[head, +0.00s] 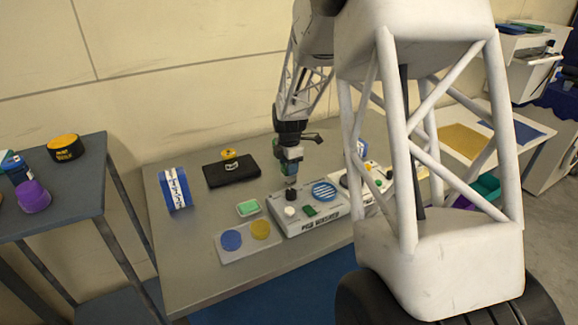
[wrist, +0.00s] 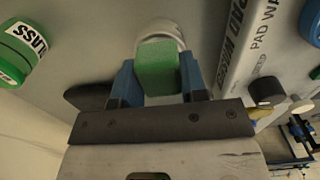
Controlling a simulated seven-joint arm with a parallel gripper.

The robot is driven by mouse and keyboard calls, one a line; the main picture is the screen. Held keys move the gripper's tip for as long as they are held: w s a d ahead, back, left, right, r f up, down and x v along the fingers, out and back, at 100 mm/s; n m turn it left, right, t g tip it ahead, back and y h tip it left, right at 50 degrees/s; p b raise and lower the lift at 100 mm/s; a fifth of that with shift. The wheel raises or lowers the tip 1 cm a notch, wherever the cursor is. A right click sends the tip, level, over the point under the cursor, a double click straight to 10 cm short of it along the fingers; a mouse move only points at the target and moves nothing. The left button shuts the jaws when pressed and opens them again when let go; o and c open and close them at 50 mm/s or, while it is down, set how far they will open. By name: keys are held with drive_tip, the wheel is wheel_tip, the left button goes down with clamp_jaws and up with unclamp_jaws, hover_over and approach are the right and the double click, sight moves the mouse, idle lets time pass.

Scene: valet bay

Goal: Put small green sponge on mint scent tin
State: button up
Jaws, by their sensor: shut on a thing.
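My gripper (wrist: 158,85) is shut on a small green sponge (wrist: 158,68), which sits between its two blue fingers in the wrist view. A round, pale, white-rimmed thing (wrist: 165,28) shows just past the sponge and is partly hidden by it; it may be the mint scent tin, but no label is readable. In the head view my gripper (head: 291,178) points down above the table by the back left of a pad washer, and the sponge cannot be made out clearly.
The pad washer (head: 312,213) has knobs and a blue striped disc. A plate with blue and yellow discs (head: 245,250) lies in front. A black mat (head: 231,174) and a blue-and-white block (head: 175,190) are left.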

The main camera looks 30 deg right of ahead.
drive_tip(key=shift+f, duration=0.15)
drive_tip(key=o, duration=0.9)
wheel_tip(320, 180, up, 12)
drive_tip(key=shift+r, duration=0.2)
idle(0.6)
